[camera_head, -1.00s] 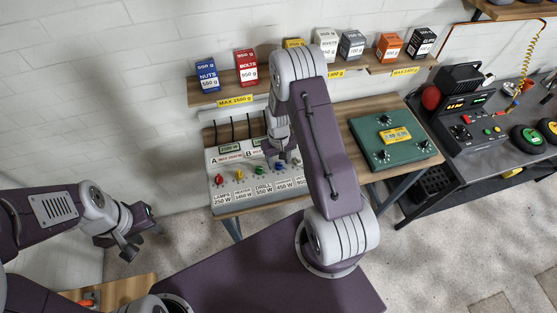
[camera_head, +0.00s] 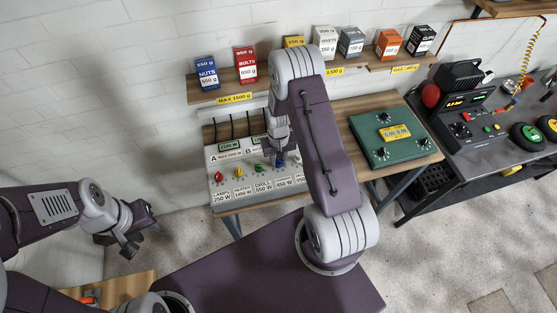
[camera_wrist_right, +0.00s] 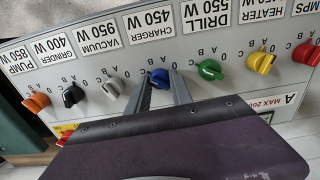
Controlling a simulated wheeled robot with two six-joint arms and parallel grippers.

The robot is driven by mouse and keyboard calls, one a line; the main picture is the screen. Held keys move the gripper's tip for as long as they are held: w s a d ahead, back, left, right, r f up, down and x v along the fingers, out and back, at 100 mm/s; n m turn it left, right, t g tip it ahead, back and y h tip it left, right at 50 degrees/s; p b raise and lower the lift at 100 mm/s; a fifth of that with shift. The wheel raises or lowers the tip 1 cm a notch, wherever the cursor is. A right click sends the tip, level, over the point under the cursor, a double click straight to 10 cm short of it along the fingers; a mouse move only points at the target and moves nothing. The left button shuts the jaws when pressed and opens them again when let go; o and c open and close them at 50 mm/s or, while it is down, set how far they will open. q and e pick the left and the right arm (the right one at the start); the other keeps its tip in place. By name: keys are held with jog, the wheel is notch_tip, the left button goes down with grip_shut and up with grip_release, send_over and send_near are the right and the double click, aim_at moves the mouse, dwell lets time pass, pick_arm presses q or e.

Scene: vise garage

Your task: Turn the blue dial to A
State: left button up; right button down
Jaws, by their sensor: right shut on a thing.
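The blue dial (camera_wrist_right: 158,77) sits on the light grey panel (camera_wrist_right: 95,92) under the CHARGER 450 W label, between a grey dial and a green dial. My right gripper (camera_wrist_right: 161,82) is shut on the blue dial, with one finger on each side of it. In the head view my right gripper (camera_head: 279,153) reaches down to the panel, and the dial (camera_head: 279,164) is partly hidden. Which letter the dial points at cannot be told. My left gripper (camera_head: 141,240) hangs empty at the left, away from the panel, with its fingers apart.
Green (camera_wrist_right: 210,69), grey (camera_wrist_right: 112,88), yellow (camera_wrist_right: 262,61), black (camera_wrist_right: 73,95), orange (camera_wrist_right: 36,102) and red (camera_wrist_right: 306,53) dials line the panel. A shelf (camera_head: 220,96) with boxes is above. A green case (camera_head: 388,137) stands right of the panel.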

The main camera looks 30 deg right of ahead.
jog(key=m+b, duration=0.1)
jog(key=m, duration=0.6)
jog(key=shift+b, duration=0.3)
jog(key=m, duration=0.3)
jog(key=shift+m+b, duration=0.3)
jog(key=shift+m, duration=2.1)
jog(key=shift+w, duration=0.1)
jog(key=c, duration=1.1)
grip_release()
jog(key=shift+c, duration=0.2)
